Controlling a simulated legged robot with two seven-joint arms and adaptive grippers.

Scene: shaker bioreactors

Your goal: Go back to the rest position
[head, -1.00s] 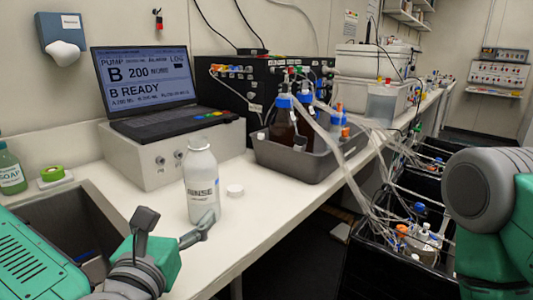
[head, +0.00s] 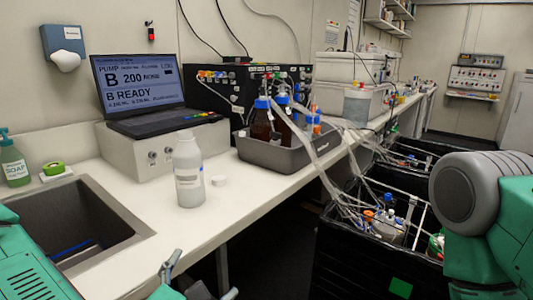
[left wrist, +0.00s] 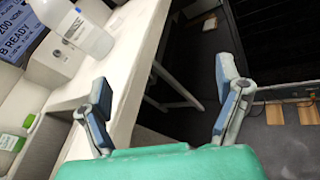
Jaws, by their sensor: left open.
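My left gripper (left wrist: 165,105) is open and empty in the left wrist view, with its two fingers spread wide past the bench edge. In the head view the left gripper (head: 200,277) shows at the bottom edge, low in front of the bench and apart from the bottle, partly cut off. A white bottle (head: 189,172) stands upright on the bench, and it also shows at the top left of the left wrist view (left wrist: 82,32). My right arm fills the right edge of the head view; its gripper is not in view.
A sink (head: 75,225) lies at the left. Black crates (head: 340,262) stand right of the bench. Dark floor lies between.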

